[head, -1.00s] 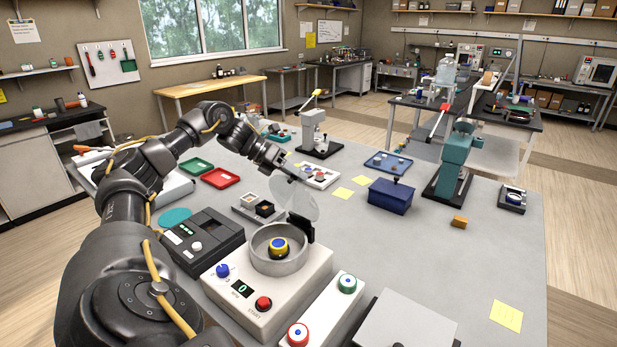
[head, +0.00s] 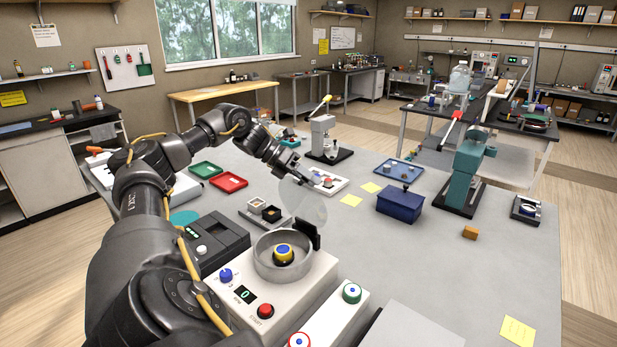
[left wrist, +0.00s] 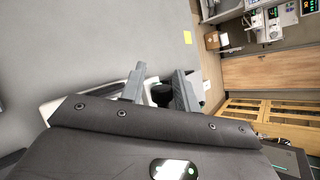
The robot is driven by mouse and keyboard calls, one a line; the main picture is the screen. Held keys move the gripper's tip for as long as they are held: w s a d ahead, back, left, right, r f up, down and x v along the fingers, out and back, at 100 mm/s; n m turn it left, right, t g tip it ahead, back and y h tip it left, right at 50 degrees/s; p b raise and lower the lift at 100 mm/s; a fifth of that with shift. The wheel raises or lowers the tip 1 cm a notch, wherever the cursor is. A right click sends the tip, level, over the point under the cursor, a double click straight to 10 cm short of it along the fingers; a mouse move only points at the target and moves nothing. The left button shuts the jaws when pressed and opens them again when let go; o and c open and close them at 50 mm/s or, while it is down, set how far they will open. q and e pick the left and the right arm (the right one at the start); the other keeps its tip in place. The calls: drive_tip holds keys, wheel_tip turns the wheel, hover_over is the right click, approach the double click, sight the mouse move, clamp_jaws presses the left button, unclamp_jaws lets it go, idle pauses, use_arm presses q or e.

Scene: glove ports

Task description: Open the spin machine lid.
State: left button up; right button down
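The spin machine (head: 262,292) is a white box with a round metal bowl (head: 262,262), a blue knob, a display reading 0 and a red START button. Its clear round lid (head: 308,206) stands raised, nearly upright, at the black hinge (head: 309,236) behind the bowl. A yellow and blue hub shows inside the bowl. My left gripper (head: 293,174) is at the lid's upper edge; contact is unclear. In the left wrist view its two fingers (left wrist: 160,88) are apart, with a dark round knob-like thing (left wrist: 161,96) visible between them. My right gripper is out of view.
A dark device (head: 215,243) stands left of the machine, and a white panel with round buttons (head: 330,318) stands right. Red (head: 229,182) and green (head: 204,169) trays and a press (head: 323,138) lie beyond. The blue box (head: 400,204) is to the right, with clear table between.

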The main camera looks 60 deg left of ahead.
use_arm(q)
drive_tip(key=shift+o, duration=0.8)
drive_tip(key=shift+w+a+f, duration=0.1)
drive_tip(key=shift+w+a, duration=0.05)
drive_tip(key=shift+w, duration=0.05)
drive_tip(key=shift+s+a+r, duration=0.1)
drive_tip(key=shift+s+r, duration=0.2)
drive_tip(key=shift+r, duration=0.05)
drive_tip(key=p+v, duration=0.3)
drive_tip(key=v, duration=0.7)
drive_tip(key=shift+a+f, duration=0.15)
drive_tip(key=shift+a, duration=0.05)
drive_tip(key=shift+w, duration=0.1)
